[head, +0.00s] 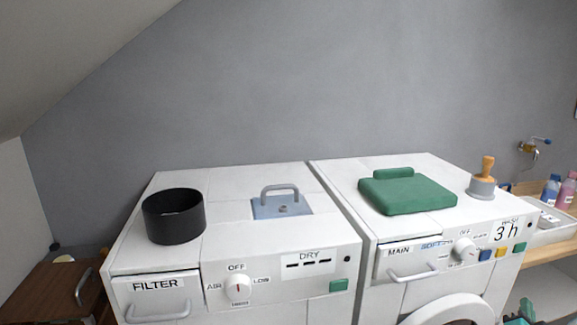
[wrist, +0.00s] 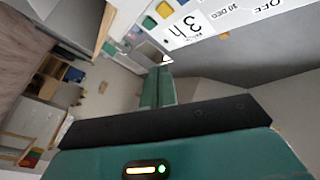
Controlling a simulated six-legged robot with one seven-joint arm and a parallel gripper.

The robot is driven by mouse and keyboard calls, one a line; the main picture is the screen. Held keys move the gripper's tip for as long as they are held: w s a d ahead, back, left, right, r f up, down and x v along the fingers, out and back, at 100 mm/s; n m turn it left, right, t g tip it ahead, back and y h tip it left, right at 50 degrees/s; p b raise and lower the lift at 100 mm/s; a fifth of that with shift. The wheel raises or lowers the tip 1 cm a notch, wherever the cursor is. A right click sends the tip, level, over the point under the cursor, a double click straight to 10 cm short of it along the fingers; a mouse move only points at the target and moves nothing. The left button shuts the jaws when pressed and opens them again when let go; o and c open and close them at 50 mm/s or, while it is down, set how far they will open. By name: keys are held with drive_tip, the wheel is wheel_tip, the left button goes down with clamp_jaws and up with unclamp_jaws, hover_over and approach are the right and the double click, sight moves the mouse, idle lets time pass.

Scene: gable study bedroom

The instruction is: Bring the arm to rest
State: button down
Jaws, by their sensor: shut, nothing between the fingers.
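My gripper (wrist: 158,72) shows in the wrist view with its two green fingers together and nothing between them. The fingers look apart from the panel, though the exact gap is hard to tell. In the head view my arm is mostly out of sight; a small green and dark piece at the bottom right edge may be part of it.
A dryer (head: 225,215) and a washer (head: 440,225) stand side by side. On top are a black cylinder (head: 173,217), a blue handled plate (head: 282,207), a green pad (head: 407,196) and a wooden-handled stamp (head: 483,180). A brown cabinet (head: 45,290) stands left, a white basin (head: 550,222) right.

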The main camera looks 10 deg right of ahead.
drive_tip(key=w+a+r+n+g+y, duration=0.1)
drive_tip(key=w+a+r+n+y, duration=0.35)
drive_tip(key=w+a, duration=0.45)
drive_tip(key=s+a+r+n+g+y, duration=0.1)
drive_tip(key=a+r+n, duration=0.1)
drive_tip(key=a, duration=0.6)
drive_tip(key=s+a+r+n+g+y, duration=0.1)
drive_tip(key=a+r+n+g+y, duration=0.1)
drive_tip(key=a, duration=0.6)
drive_tip(key=s+a+r+n+g+y, duration=0.2)
drive_tip(key=s+a+n+g+y, duration=0.2)
drive_tip(key=s+a, duration=1.5)
drive_tip(key=a+n+g, duration=0.1)
drive_tip(key=a+n, duration=0.1)
drive_tip(key=shift+s+a+y, duration=0.15)
drive_tip(key=shift+a+y, duration=0.2)
drive_tip(key=shift+n, duration=0.25)
